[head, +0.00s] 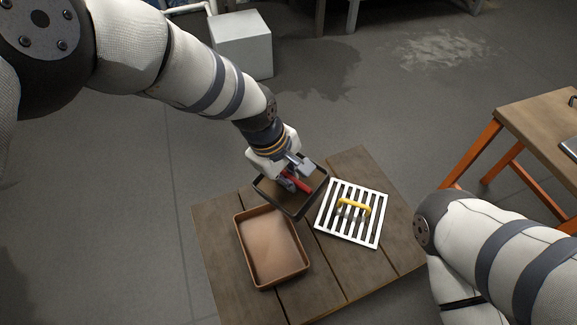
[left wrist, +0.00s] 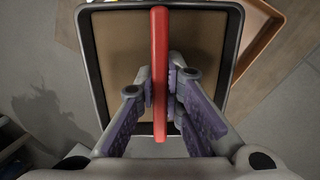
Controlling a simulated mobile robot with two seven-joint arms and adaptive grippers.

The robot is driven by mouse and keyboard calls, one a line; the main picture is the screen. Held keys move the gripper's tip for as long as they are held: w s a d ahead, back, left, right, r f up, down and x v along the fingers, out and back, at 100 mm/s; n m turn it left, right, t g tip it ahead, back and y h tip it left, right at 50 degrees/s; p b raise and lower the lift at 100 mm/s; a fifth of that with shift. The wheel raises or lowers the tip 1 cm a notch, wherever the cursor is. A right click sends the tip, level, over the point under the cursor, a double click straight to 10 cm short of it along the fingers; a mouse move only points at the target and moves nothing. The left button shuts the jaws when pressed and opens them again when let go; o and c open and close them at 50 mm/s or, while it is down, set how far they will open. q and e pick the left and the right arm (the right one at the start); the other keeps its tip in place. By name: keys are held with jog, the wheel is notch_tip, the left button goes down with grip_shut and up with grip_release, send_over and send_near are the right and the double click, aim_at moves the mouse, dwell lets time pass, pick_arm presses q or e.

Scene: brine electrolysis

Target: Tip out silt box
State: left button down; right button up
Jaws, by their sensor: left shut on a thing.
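The silt box (head: 302,205) is a shallow, dark-rimmed box with a red bar handle (head: 298,183). My left gripper (head: 291,181) is shut on that handle, above the wooden table. In the left wrist view the red handle (left wrist: 160,60) stands between the two purple-padded fingers (left wrist: 161,92). Behind it the box (left wrist: 232,45) shows a flat tan-brown inside; I cannot tell if that is silt or bare floor. A brown tray (head: 239,243) lies on the table, just left of and nearer than the box. My right gripper is out of view.
A white slatted grate (head: 377,223) with a yellow handle (head: 353,207) lies to the right on the low wooden table (head: 213,228). My right arm is at the lower right. A grey-white block (head: 243,47) stands on the floor behind. An orange-legged table (head: 535,112) is at right.

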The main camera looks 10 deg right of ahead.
aim_at(271, 201)
pick_arm(q)
jog(key=shift+s+a+r+t+h+p, duration=0.15)
jog(key=shift+s+a+t+h+p, duration=0.15)
jog(key=shift+a+t+h+p, duration=0.15)
jog(key=f+t+h, duration=0.1)
jog(key=s+a+t+h, duration=0.1)
jog(key=h, duration=0.1)
jog(key=shift+s+a+f+t+h, duration=0.15)
jog(key=shift+f+t+h, duration=0.1)
jog(key=shift+f+t, duration=0.15)
jog(key=t+h+b, duration=0.1)
jog(key=s+a+t+h+b, duration=0.1)
jog(key=f+t+h+b, duration=0.1)
jog(key=shift+s+a+h, duration=0.25)
jog(key=shift+a+h, duration=0.1)
jog(key=shift+h, duration=0.05)
jog(key=shift+s+a+r+m+t+h+b, duration=0.2)
jog(key=shift+m+t+h+b, duration=0.25)
jog(key=shift+h+b, duration=0.4)
jog(key=shift+s+a+r+b, duration=0.1)
jog(key=shift+a+r+b, duration=0.05)
jog(key=shift+r+b, duration=0.15)
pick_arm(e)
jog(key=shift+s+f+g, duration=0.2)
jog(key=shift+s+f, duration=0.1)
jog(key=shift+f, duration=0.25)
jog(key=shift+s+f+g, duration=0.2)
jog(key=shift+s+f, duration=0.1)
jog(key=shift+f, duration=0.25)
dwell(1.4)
